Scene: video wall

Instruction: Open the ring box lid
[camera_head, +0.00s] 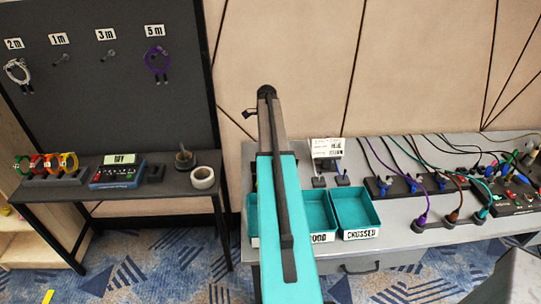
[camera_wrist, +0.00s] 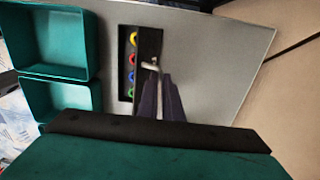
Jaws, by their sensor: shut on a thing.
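The ring box (camera_wrist: 126,90) is a narrow dark box on the grey table in the wrist view. A row of yellow, green, blue and red rings (camera_wrist: 132,62) shows along its left side. A dark lid (camera_wrist: 151,42) covers or stands over its right part; its exact tilt is unclear. My gripper (camera_wrist: 157,78) reaches to a pale metal handle (camera_wrist: 150,66) at the lid and is shut on it. The fingers hide the lower part of the lid. In the head view my arm hides the gripper and nearly all of the box.
Two teal trays stand left of the box in the wrist view, the upper one (camera_wrist: 90,45) and the lower one (camera_wrist: 96,90). Power strips with cables (camera_head: 425,186) fill the table's right. A separate dark table (camera_head: 120,190) holds coloured bands and a small meter.

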